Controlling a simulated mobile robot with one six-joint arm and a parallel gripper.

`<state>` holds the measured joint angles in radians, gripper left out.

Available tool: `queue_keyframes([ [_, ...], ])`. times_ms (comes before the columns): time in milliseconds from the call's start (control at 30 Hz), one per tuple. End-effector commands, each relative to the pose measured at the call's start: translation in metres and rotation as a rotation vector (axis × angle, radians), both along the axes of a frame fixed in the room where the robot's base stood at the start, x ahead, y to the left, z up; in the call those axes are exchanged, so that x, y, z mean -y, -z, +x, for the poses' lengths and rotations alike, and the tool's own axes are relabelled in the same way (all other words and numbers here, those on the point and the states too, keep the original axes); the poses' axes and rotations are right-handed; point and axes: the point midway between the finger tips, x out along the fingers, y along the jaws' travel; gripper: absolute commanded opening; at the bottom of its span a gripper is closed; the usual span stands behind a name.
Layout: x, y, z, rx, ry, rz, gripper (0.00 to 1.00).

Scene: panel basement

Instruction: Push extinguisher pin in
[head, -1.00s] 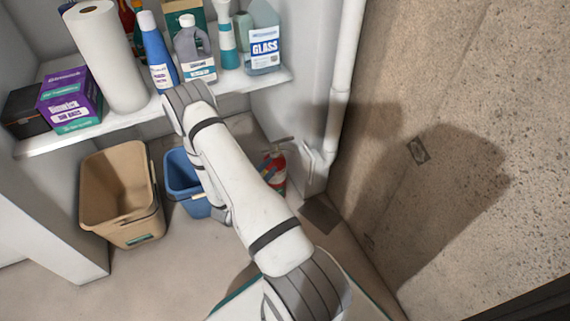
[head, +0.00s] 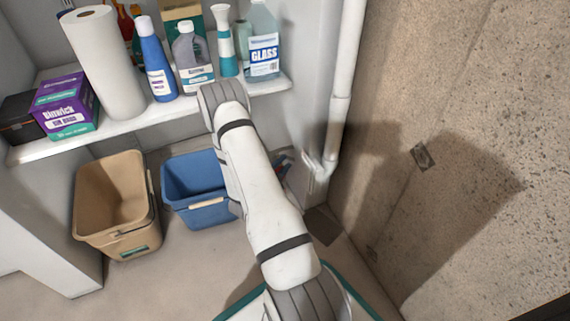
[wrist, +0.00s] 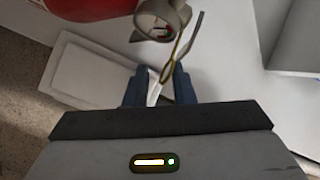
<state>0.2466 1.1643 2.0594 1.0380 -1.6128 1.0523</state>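The red fire extinguisher (wrist: 85,8) shows at the top left of the wrist view, with its round gauge (wrist: 157,20) beside it. A thin yellow pin with a ring (wrist: 168,70) hangs below the gauge, close to a grey lever. My gripper (wrist: 160,85) has its two blue fingers apart, with the ring at or between the fingertips; I cannot tell whether they touch. In the head view, my arm hides nearly all of the extinguisher, and my gripper is hidden too.
A blue bucket (head: 200,212) and a tan bin (head: 110,235) stand on the floor left of my arm. A shelf (head: 140,118) with bottles and boxes is above them. A white pipe (head: 342,90) runs down the corner next to the concrete wall (head: 460,90).

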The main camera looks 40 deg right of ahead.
Motion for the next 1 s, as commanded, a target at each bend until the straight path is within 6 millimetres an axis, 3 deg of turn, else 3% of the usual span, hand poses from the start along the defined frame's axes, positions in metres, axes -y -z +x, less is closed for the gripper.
queue_keyframes([
  [267,0.000,0.001,0.000,-0.001,0.000,0.001,0.00],
  [700,-0.001,0.003,-0.001,-0.006,0.001,0.005,0.00],
  [1000,0.008,0.005,0.014,-0.007,0.001,0.007,0.00],
])
